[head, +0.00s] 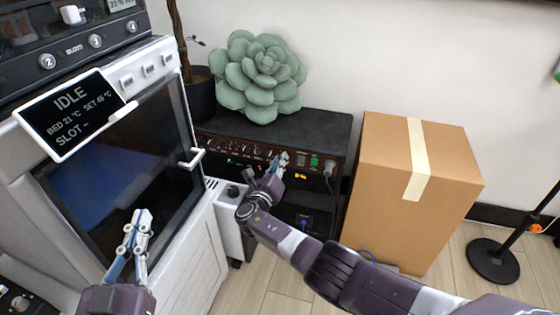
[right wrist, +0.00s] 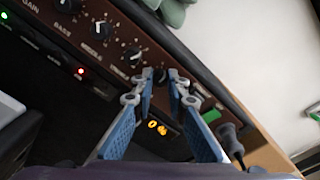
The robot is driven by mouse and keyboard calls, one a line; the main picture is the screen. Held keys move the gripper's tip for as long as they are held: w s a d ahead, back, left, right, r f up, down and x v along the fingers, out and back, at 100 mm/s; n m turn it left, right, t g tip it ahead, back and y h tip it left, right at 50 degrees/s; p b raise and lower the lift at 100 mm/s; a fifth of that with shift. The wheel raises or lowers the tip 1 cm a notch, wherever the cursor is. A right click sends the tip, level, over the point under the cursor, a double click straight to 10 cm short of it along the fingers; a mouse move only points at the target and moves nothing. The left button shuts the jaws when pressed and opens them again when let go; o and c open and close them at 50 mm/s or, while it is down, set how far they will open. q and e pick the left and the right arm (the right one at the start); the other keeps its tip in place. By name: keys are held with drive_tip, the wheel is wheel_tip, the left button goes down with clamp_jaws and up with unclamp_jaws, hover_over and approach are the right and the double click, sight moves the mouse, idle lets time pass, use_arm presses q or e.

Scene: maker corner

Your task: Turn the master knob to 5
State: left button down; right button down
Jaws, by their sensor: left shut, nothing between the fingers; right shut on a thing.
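The amplifier (head: 318,130) is a black box with a brown front panel carrying a row of black knobs with white marks. My right gripper (head: 283,160) reaches its panel from the front. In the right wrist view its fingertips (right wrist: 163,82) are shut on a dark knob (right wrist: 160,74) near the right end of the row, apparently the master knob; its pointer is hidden. An orange display (right wrist: 157,127) below shows a 0 and another mark I cannot read surely. My left gripper (head: 140,222) is shut and empty in front of the printer door.
A white printer (head: 180,230) with an IDLE screen (head: 70,115) stands at the left. A green succulent cushion (head: 260,80) rests on the amplifier. A cardboard box (head: 400,200) stands close at the right, with a lamp base (head: 493,260) beyond it.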

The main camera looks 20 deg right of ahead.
drive_tip(key=shift+s+f, duration=0.1)
drive_tip(key=shift+f, duration=0.1)
drive_tip(key=c, duration=1.9)
unclamp_jaws()
drive_tip(key=shift+r, duration=0.1)
drive_tip(key=v, duration=1.2)
